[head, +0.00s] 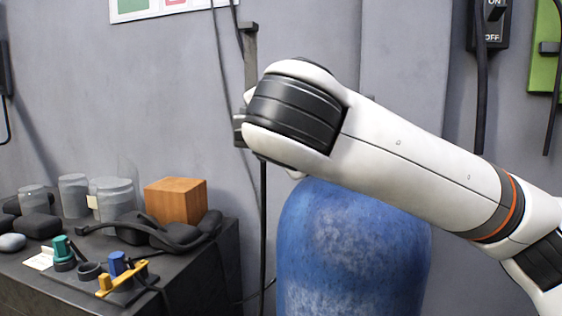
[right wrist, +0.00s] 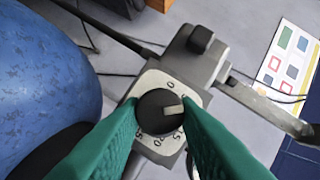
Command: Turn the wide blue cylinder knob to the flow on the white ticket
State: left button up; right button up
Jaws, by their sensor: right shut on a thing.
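The wide blue cylinder (head: 350,255) stands right of the bench, its top partly behind my right arm. It also fills the left of the right wrist view (right wrist: 45,85). There, a round black knob (right wrist: 158,112) sits on a pale numbered dial plate (right wrist: 152,83). Its light pointer mark points right; the figures near it are hard to read. My right gripper (right wrist: 161,108) is shut on the knob, one teal finger on each side. A small white ticket (head: 38,260) lies on the bench, its writing too small to read. My left gripper is out of view.
The dark bench (head: 205,262) holds jars (head: 73,196), a wooden block (head: 176,200), a black headset-like item (head: 165,233) and a yellow tool (head: 122,280). A grey metal fitting (right wrist: 195,55) and bar (right wrist: 265,105) adjoin the dial. A black cable (head: 263,220) hangs beside the cylinder.

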jog(key=shift+f+m+t+b, duration=0.2)
jog(key=shift+m+t+b, duration=0.55)
jog(key=shift+m+b, duration=1.4)
jog(key=shift+f+m+t+b, duration=0.25)
jog(key=shift+m+t+b, duration=0.45)
jog(key=shift+m+b, duration=1.45)
jog(key=shift+f+m+t+b, duration=0.2)
jog(key=shift+m+t+b, duration=0.9)
jog(key=shift+b, duration=1.8)
jog(key=shift+m+g+y, duration=0.25)
jog(key=shift+m+y, duration=0.05)
jog(key=shift+m, duration=0.1)
jog(key=o, duration=1)
jog(key=shift+r, duration=0.1)
jog(key=s+b, duration=0.1)
jog(key=s, duration=0.3)
jog(key=s+f+b, duration=0.1)
jog(key=s, duration=0.3)
jog(key=s+f+b, duration=0.1)
jog(key=s, duration=0.2)
jog(key=shift+s+d+f+b, duration=0.15)
jog(key=shift+s+d+b, duration=0.05)
jog(key=shift+s+b, duration=0.2)
